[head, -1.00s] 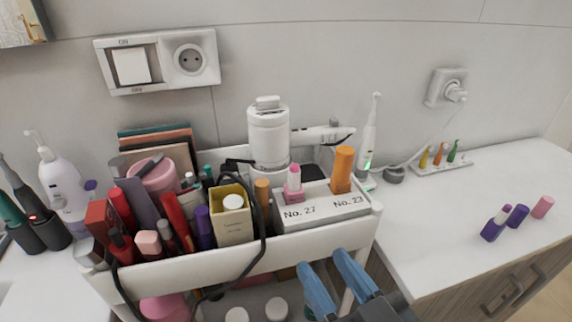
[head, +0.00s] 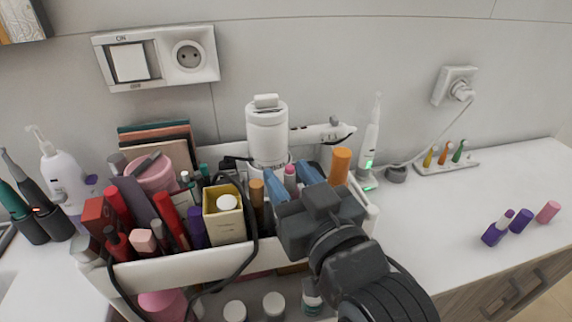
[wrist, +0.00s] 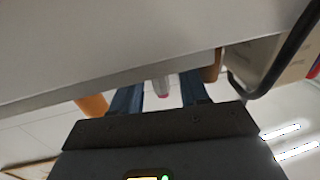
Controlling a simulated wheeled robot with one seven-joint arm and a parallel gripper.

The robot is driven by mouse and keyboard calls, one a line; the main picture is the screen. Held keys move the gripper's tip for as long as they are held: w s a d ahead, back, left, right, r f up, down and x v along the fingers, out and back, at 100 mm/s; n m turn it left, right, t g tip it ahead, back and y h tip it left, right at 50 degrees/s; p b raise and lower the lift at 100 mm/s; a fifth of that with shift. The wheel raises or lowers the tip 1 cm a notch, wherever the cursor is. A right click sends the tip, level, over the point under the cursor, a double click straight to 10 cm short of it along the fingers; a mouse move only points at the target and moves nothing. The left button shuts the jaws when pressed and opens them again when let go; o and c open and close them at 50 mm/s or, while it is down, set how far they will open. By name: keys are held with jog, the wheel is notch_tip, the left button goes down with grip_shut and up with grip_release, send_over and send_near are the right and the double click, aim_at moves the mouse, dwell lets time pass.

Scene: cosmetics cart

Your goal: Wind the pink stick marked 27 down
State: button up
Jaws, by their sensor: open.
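The pink stick (head: 290,176) stands upright in its holder, its top showing between the blue fingers of my gripper (head: 288,174). My gripper is open, one finger on each side of the stick. In the wrist view the stick (wrist: 163,90) also shows between the fingers (wrist: 160,98), with a gap on both sides. That picture is upside down. The No. 27 label and the front of the holder are hidden behind my gripper in the head view. I cannot tell how far the stick is wound out.
The orange stick (head: 340,165) stands close on the right. A brown-topped stick (head: 257,193) and a yellow box (head: 224,214) stand on the left, with a black cable looping down beside them. A white canister (head: 267,135) is behind. The counter (head: 430,235) at right is mostly clear.

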jog(key=shift+x, duration=1.2)
grip_shut()
